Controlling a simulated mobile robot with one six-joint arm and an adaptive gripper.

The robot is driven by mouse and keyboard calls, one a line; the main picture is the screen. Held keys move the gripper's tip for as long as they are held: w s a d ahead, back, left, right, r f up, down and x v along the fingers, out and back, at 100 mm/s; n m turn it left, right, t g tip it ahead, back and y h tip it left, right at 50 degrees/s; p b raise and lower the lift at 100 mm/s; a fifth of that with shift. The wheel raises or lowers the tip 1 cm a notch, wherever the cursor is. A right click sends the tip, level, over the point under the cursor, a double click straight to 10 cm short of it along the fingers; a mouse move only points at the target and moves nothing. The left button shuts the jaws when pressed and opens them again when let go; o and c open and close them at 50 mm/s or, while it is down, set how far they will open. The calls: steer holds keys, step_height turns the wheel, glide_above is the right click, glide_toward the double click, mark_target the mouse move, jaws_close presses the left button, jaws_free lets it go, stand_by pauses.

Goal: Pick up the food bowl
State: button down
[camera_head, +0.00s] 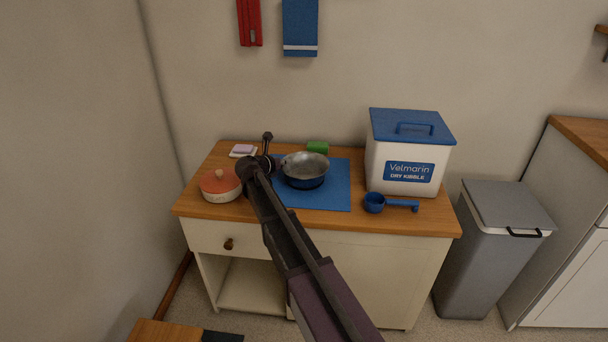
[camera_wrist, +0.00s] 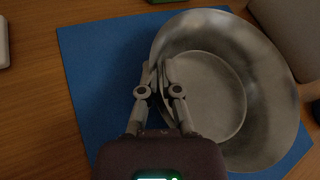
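The food bowl (camera_head: 307,180) is round, with a grey metal inside and a dark blue outside. It is over the blue mat (camera_head: 332,195) on the wooden-topped cabinet, roughly level; I see no clear gap beneath it. In the wrist view the bowl (camera_wrist: 262,115) fills the right half. My gripper (camera_wrist: 157,70) is at its left rim, one finger outside the wall and one inside. The fingers are close together with the rim between them. In the head view my gripper (camera_head: 277,163) is at the bowl's left edge, partly hidden by my arm.
A kibble bin (camera_head: 402,155) and a blue scoop (camera_head: 376,203) are to the right.

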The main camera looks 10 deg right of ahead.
steer(key=shift+r, duration=0.1)
step_height(320, 180, up, 4)
steer(key=p, duration=0.3)
steer(key=shift+f+p, duration=0.25)
steer(key=shift+p, duration=0.1)
steer(key=s+a+r+p, duration=0.1)
steer(key=s+a, duration=0.1)
steer(key=s, duration=1.3)
steer(key=shift+s+a+r, duration=0.15)
steer(key=shift+s+a, duration=0.1)
steer(key=shift+s, duration=0.15)
